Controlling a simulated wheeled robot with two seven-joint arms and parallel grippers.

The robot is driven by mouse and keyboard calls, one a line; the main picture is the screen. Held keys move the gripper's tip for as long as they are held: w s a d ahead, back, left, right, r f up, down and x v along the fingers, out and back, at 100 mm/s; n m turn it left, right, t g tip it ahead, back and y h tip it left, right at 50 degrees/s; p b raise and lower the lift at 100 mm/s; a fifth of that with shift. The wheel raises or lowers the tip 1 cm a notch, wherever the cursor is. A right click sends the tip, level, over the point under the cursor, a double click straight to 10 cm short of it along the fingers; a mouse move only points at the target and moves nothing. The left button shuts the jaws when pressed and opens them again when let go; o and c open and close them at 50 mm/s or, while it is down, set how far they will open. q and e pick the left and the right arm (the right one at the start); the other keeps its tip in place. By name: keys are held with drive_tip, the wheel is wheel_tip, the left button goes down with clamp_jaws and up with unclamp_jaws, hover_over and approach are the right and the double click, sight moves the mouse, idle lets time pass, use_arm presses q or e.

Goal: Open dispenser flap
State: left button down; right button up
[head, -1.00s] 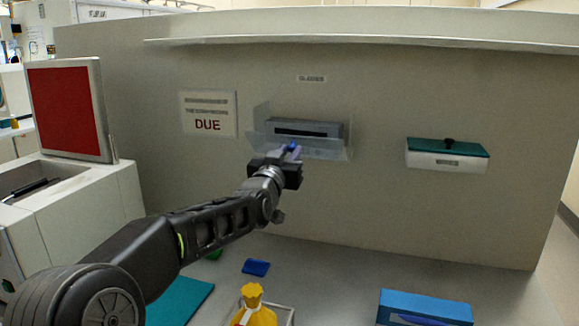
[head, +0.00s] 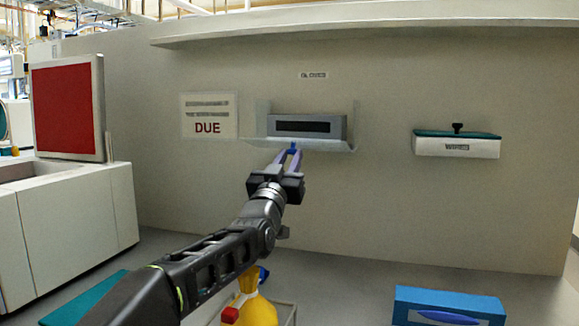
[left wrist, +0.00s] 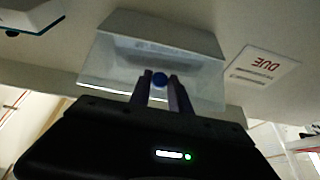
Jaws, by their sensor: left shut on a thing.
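The glove dispenser (head: 258,122) is on the wall under a "GLOVES" label (head: 313,75). It holds a grey box with a dark slot (head: 309,127). Its clear flap (head: 336,146) is tilted out at the bottom front, below the slot, and looks nearly edge-on. A small blue knob (head: 292,149) is at the flap's front edge. My left gripper (head: 289,157) reaches up from below, its purple fingers shut on the knob. In the left wrist view the knob (left wrist: 159,79) sits between the fingertips, with the translucent flap (left wrist: 204,92) behind. My right gripper is not in view.
A "DUE" notice (head: 209,115) hangs left of the dispenser and a wipes box (head: 457,147) with a teal lid hangs right. A red screen (head: 67,108) stands left. A yellow bottle (head: 257,312) and a blue box (head: 450,306) are below. A ledge (head: 400,32) runs above.

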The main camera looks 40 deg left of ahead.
use_arm(q)
drive_tip(key=shift+w+f, duration=0.2)
drive_tip(key=shift+f, duration=0.55)
drive_tip(key=c, duration=1.6)
unclamp_jaws()
drive_tip(key=shift+o, duration=0.7)
drive_tip(key=shift+w+a+f, duration=0.1)
drive_tip(key=shift+w, duration=0.1)
drive_tip(key=shift+o, duration=1.1)
drive_tip(key=shift+s+r, duration=0.15)
drive_tip(key=shift+r, duration=0.15)
drive_tip(key=shift+r, duration=0.15)
wheel_tip(320, 180, up, 10)
drive_tip(key=p, duration=0.3)
drive_tip(key=shift+f, duration=0.2)
drive_tip(key=shift+s, duration=0.1)
